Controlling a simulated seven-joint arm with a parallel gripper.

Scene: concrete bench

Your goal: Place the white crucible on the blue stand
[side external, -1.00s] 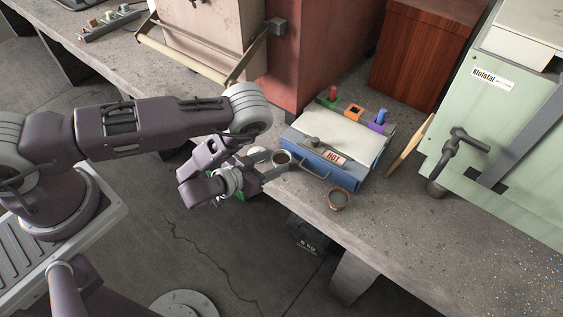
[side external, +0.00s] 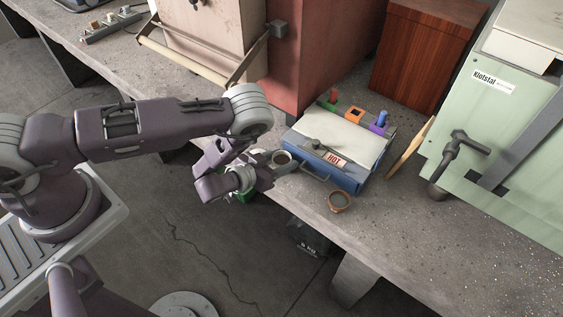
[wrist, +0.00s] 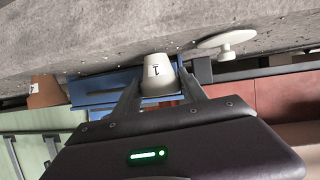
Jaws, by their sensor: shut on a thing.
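The white crucible (wrist: 158,72), marked "1", is between the fingers of my gripper (wrist: 160,92) in the wrist view. A blue-violet block (side external: 379,123), seemingly the blue stand, is at the back right of the box.
The blue box (side external: 335,172) has a pale top and a "HOT" sign. Green (side external: 329,101) and orange (side external: 354,115) blocks line its back. A terracotta crucible (side external: 339,202) stands in front. A white lid-like disc (wrist: 226,41) lies near my gripper. A green machine (side external: 490,145) stands right.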

